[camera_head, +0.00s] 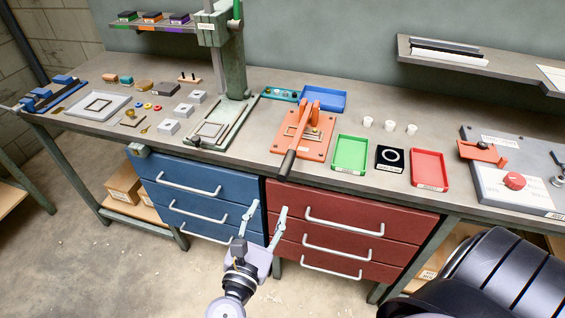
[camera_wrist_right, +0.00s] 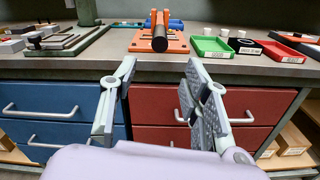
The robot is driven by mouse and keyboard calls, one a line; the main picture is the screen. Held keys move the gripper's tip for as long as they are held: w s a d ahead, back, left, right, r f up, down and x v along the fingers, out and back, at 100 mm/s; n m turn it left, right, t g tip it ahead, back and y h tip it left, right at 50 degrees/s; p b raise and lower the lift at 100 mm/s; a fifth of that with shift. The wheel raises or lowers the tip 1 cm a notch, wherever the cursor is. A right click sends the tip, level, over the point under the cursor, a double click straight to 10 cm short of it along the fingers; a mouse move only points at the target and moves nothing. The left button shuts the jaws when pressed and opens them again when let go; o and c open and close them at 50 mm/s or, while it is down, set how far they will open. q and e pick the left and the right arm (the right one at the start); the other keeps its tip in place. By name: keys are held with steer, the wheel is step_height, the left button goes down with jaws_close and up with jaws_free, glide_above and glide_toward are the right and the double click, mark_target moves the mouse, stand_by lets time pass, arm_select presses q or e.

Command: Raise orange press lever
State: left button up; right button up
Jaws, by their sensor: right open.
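The orange press (camera_head: 313,146) stands on the bench near its front edge. Its lever (camera_head: 291,155) has a dark grip that slants down toward the front of the bench. In the right wrist view the lever's dark round end (camera_wrist_right: 159,41) faces me, with the orange press (camera_wrist_right: 177,45) behind it. My right gripper (camera_head: 266,211) is open and empty, in front of the drawers and below the bench top. In the wrist view its spread fingers (camera_wrist_right: 160,72) sit below the lever end, apart from it. My left gripper is not in view.
A green tray (camera_head: 349,154), a black block with a white ring (camera_head: 390,157) and a red tray (camera_head: 430,170) lie right of the press. A tall green press (camera_head: 234,70) stands left. Blue drawers (camera_head: 195,190) and red drawers (camera_head: 345,222) with protruding handles are below.

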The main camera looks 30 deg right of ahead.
mark_target(286, 168)
steer(key=p+x, duration=0.4)
steer(key=x, duration=1)
steer(key=shift+w+d+r+p, duration=0.1)
steer(key=shift+w+d+p, duration=0.1)
steer(key=shift+p, duration=0.15)
steer(key=shift+w+d, duration=0.2)
steer(key=shift+d, duration=0.05)
steer(key=shift+c, duration=0.3)
jaws_close()
